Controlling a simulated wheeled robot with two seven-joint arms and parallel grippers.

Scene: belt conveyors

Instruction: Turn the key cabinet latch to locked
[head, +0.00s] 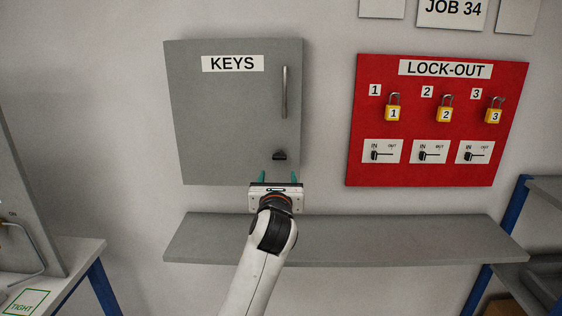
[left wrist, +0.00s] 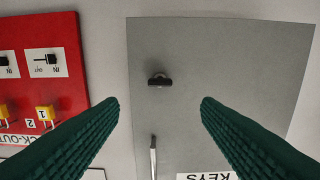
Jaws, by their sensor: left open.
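The grey key cabinet (head: 225,120), labelled KEYS, hangs on the wall with its door shut. Its small black latch (head: 279,155) sits at the lower right of the door, below the vertical bar handle (head: 284,92). In the left wrist view the picture is upside down, and the latch (left wrist: 160,80) lies crosswise, between the lines of the two fingers and beyond their tips. My left gripper (head: 277,177) is open and empty, just below the latch in the head view and not touching it. My right gripper is not in view.
A red LOCK-OUT board (head: 437,120) with yellow padlocks and small switches hangs to the right. A grey shelf (head: 345,240) runs below the cabinet and board. A bench (head: 75,255) stands at the left, and blue-framed shelving (head: 497,235) at the right.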

